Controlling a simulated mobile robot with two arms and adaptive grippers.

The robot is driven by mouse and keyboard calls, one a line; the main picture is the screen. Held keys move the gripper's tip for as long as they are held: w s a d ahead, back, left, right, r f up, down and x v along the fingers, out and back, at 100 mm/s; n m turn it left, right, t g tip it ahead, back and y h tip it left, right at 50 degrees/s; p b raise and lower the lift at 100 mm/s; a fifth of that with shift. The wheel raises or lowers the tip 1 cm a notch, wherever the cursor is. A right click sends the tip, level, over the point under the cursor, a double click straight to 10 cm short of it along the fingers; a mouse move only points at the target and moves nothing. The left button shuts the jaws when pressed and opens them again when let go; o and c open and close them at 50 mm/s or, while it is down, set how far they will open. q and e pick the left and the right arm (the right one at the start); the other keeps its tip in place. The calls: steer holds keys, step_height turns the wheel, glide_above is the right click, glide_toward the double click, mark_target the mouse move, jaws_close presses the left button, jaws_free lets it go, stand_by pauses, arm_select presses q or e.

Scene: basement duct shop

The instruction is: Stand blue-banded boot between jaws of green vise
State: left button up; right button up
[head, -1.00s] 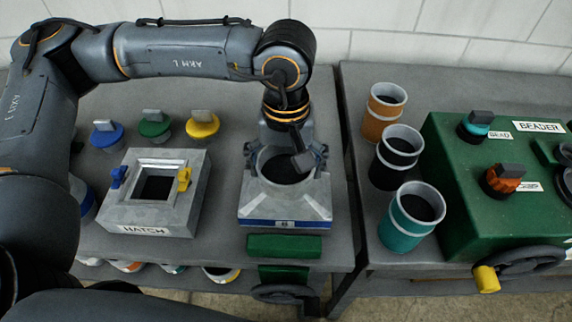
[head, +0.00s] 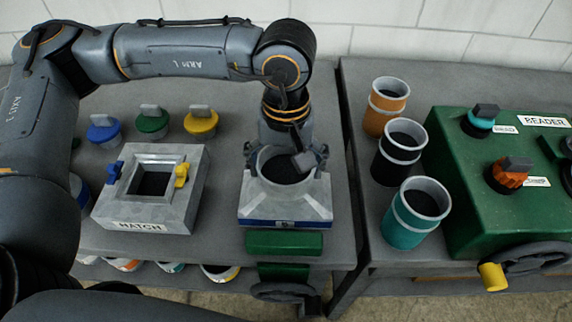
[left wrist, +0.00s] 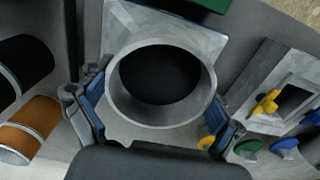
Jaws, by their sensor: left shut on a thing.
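The blue-banded boot (head: 313,195) is a grey metal piece with a round collar on top and a wide square base with a blue band. It is upright at the front of the left bench. My left gripper (head: 286,158) comes down from behind and is shut on its collar. In the left wrist view the fingers lie on either side of the boot's collar (left wrist: 204,100). The green vise (head: 285,243) is at the bench's front edge, just in front of the boot. I cannot tell whether the boot's base touches the bench. My right gripper is out of view.
A hatch box (head: 186,207) with blue and yellow clips stands left of the boot. Blue, green and yellow knobbed plugs (head: 152,122) are behind it. On the right bench stand orange, black and teal-banded collars (head: 410,229) and a green beader (head: 460,205). A gap separates the benches.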

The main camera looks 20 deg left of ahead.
arm_select(q)
steer(key=o, duration=1.5)
